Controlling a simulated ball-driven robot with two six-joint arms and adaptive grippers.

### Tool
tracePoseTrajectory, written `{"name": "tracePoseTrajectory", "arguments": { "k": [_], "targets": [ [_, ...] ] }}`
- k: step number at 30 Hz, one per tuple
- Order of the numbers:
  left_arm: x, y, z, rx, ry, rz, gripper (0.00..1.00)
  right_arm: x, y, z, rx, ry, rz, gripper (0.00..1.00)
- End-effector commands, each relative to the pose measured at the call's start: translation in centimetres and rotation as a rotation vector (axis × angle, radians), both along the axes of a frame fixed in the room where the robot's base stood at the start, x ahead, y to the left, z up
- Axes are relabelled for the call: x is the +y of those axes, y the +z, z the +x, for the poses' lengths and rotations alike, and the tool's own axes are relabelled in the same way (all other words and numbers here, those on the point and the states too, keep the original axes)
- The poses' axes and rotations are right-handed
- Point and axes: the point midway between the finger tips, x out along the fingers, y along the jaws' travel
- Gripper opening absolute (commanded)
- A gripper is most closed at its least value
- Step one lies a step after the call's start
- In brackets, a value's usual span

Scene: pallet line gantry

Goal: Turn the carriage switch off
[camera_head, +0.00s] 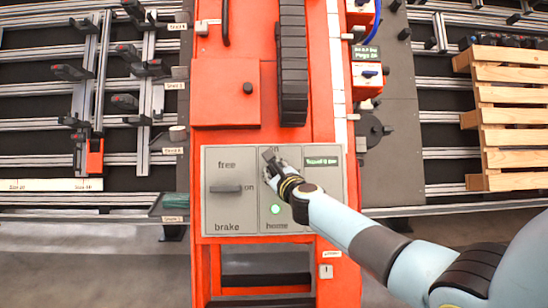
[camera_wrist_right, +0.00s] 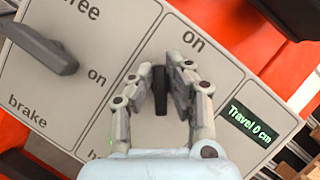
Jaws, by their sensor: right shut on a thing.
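A grey control panel (camera_head: 222,160) sits on the front of the orange carriage (camera_head: 228,90). In its middle section, a dark switch (camera_wrist_right: 161,92) stands below the word "on". My right gripper (camera_head: 272,160) is shut on this switch; in the wrist view its two fingers (camera_wrist_right: 164,72) lie on either side of it. In the head view my gripper mostly covers the switch. A green lamp (camera_head: 275,209) is lit below, above the word "home". My left gripper is not in view.
A dark lever (camera_head: 226,188) in the panel's left section, marked "free", "on" and "brake", points at "on"; it also shows in the wrist view (camera_wrist_right: 40,46). A green display (camera_wrist_right: 250,124) reads "Travel 0 cm". A wooden pallet (camera_head: 510,125) stands at the right.

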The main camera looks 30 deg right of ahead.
Motion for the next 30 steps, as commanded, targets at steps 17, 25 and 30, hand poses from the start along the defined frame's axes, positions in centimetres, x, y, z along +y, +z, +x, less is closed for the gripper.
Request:
{"name": "tracePoseTrajectory", "arguments": {
  "k": [17,25,30],
  "targets": [
    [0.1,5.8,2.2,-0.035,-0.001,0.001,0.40,0.4,-0.1,0.0,0.225,0.229,-0.363,0.00],
    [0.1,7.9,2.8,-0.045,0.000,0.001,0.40,0.6,-0.4,-0.1,0.329,0.334,-0.531,0.00],
    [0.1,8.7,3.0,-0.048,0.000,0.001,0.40,0.6,-0.6,-0.1,0.375,0.383,-0.608,0.00]
  ]
}}
